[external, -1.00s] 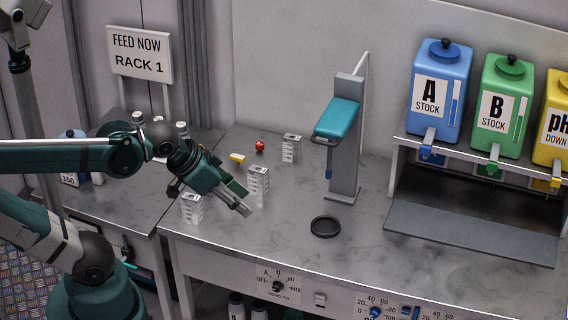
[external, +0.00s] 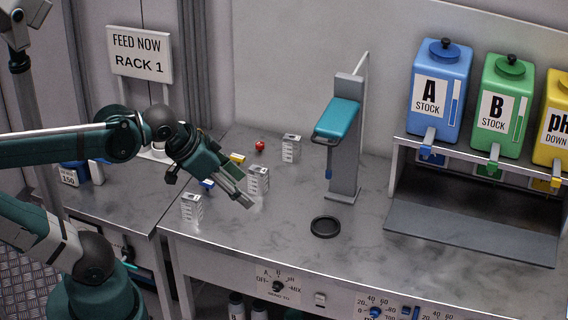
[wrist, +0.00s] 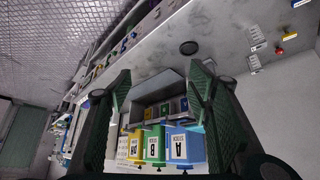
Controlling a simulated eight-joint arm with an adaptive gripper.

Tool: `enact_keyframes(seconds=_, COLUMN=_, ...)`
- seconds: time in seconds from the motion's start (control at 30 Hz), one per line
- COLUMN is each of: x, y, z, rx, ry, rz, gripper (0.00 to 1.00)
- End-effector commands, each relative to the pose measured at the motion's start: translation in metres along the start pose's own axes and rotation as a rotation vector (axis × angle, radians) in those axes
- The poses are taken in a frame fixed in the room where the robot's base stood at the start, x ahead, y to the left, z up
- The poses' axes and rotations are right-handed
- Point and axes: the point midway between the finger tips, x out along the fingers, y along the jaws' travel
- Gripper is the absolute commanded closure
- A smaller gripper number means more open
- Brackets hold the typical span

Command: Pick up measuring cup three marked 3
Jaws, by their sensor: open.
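Three small white cups with dark markings stand upright on the grey bench in the external view. One is front left (external: 192,208), one is in the middle (external: 259,180), and one is farther back (external: 291,148). Their numbers are too small to read, so I cannot tell which is marked 3. My gripper (external: 245,199) is open and empty, tilted down to the right. Its fingers appear just in front of the middle cup in the picture; I cannot judge the gap. In the wrist view, my gripper (wrist: 165,70) has its fingers wide apart with nothing held between them.
A grey stand with a teal arm (external: 343,115) rises to the right. A black round dish (external: 325,227) sits in front of it. Stock dispensers (external: 440,85) stand at right on a shelf.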

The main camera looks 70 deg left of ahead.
Motion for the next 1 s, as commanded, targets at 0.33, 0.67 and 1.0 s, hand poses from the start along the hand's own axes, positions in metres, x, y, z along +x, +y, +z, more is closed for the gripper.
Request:
enact_keyframes(seconds=0.33, x=-0.008, y=-0.009, z=-0.026, rx=-0.096, ry=-0.022, rz=-0.006, gripper=0.49)
enact_keyframes(seconds=0.67, x=-0.007, y=-0.029, z=-0.067, rx=-0.29, ry=-0.067, rz=-0.017, gripper=0.49)
enact_keyframes(seconds=1.0, x=0.0, y=-0.063, z=-0.124, rx=-0.568, ry=-0.125, rz=-0.037, gripper=0.49)
